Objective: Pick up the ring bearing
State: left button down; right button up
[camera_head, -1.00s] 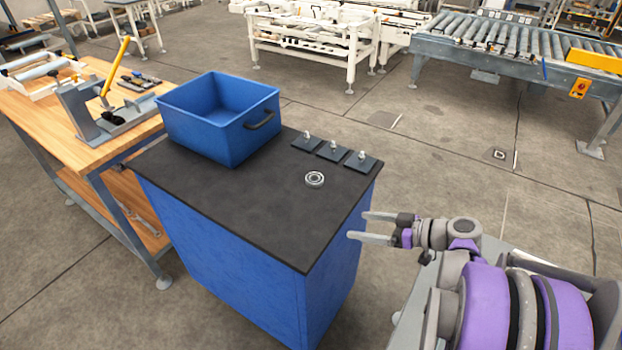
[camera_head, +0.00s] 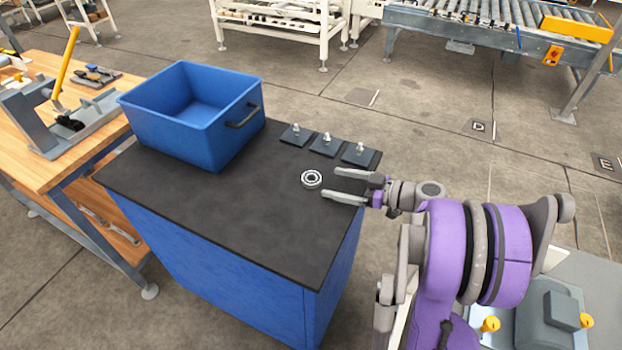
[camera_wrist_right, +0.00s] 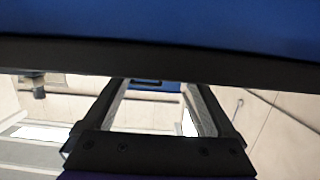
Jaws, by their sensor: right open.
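The ring bearing (camera_head: 311,179), a small silver ring with a dark inner band, lies flat on the black top of the blue cabinet (camera_head: 215,205), near its right side. My right gripper (camera_head: 331,183) is open and empty, its two fingers pointing left toward the bearing. In the head view the fingertips appear just right of the bearing, with the bearing outside them; their height above the top is hard to tell. In the right wrist view the fingers (camera_wrist_right: 157,85) are spread below a dark band and a blue surface, and the bearing does not show. My left gripper is not in view.
A blue open bin (camera_head: 195,110) stands at the back left of the cabinet top. Several small dark plates with upright pins (camera_head: 327,144) sit along the back right edge. A wooden workbench (camera_head: 80,150) with a grey fixture stands to the left. The cabinet top's front is clear.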

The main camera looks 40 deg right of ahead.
aim_at(307, 177)
jog(key=x, duration=0.4)
jog(key=shift+w+a+r, duration=0.15)
jog(key=shift+a+r, duration=0.05)
jog(key=shift+a, duration=0.3)
jog(key=shift+w, duration=0.3)
jog(key=shift+c, duration=0.3)
grip_shut()
